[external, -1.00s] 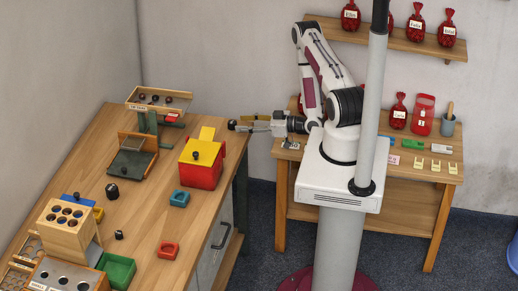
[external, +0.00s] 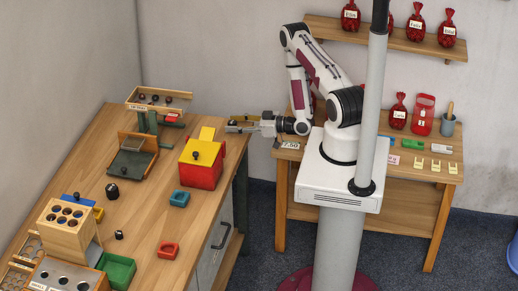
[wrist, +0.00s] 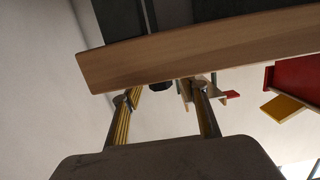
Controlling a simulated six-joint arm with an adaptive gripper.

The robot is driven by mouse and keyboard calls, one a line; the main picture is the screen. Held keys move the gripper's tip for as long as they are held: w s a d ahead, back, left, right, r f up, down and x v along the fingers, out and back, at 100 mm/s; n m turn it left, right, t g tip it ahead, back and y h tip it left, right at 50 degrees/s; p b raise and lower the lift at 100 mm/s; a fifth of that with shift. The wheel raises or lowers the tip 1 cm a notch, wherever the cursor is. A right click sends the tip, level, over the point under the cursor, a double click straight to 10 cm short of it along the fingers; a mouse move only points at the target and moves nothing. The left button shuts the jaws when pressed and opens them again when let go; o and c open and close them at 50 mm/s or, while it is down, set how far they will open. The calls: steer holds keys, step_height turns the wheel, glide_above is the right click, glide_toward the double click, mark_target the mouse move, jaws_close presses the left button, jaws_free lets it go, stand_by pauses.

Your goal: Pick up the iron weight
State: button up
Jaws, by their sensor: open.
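Two dark knobbed pieces that look like iron weights stand upright on the left wooden table in the external view: a larger one (external: 112,191) and a smaller one (external: 119,235). I cannot tell which is the task's weight. My gripper (external: 236,126) is open, stretched out to the left beyond the table's right edge, well away from both. In the wrist view, my gripper (wrist: 160,97) has its two fingers apart. A small dark object (wrist: 160,87) shows between them, partly hidden by a wooden edge; I cannot tell what it is.
A red and yellow box (external: 200,172) stands near my gripper, with a blue holder (external: 179,199) in front. A balance-like stand (external: 158,100) is at the back. A wooden block with holes (external: 70,228) and a green tray (external: 118,270) are nearer. A wooden beam (wrist: 200,50) crosses the wrist view.

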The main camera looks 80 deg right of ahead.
steer(key=shift+w, duration=0.6)
steer(key=shift+c, duration=0.3)
jaws_close()
